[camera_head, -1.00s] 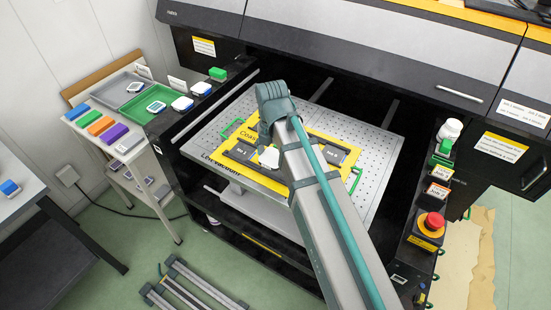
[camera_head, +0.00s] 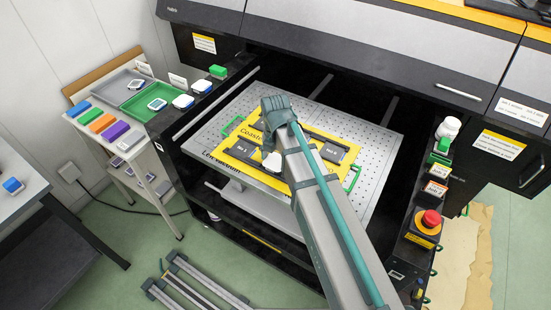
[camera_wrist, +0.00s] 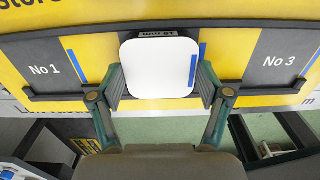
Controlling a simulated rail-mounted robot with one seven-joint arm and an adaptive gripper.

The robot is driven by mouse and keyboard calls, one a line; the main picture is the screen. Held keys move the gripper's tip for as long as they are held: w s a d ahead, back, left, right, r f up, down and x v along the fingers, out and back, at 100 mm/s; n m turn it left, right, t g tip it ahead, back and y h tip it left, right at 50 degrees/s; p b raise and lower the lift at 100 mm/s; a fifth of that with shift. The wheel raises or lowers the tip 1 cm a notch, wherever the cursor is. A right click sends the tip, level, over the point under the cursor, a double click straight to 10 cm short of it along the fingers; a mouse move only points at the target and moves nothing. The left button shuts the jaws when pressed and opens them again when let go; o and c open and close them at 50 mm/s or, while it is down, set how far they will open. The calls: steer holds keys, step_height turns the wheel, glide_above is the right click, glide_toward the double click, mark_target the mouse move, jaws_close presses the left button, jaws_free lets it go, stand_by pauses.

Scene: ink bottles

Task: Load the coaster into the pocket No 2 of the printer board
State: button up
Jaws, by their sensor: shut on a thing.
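In the head view the coaster (camera_head: 272,163) shows left of my arm, over the front part of the board (camera_head: 250,133). My fingers are mostly hidden there.
The board lies on the perforated printer table (camera_head: 375,150). A side table at left bears a grey tray (camera_head: 108,90), a green tray (camera_head: 135,108) and coloured blocks.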

mark_target(275, 162)
steer(key=o, duration=1.2)
steer(key=shift+f, duration=0.15)
step_height(275, 162, up, 12)
steer(key=shift+r+b, duration=0.2)
steer(key=shift+b, duration=0.9)
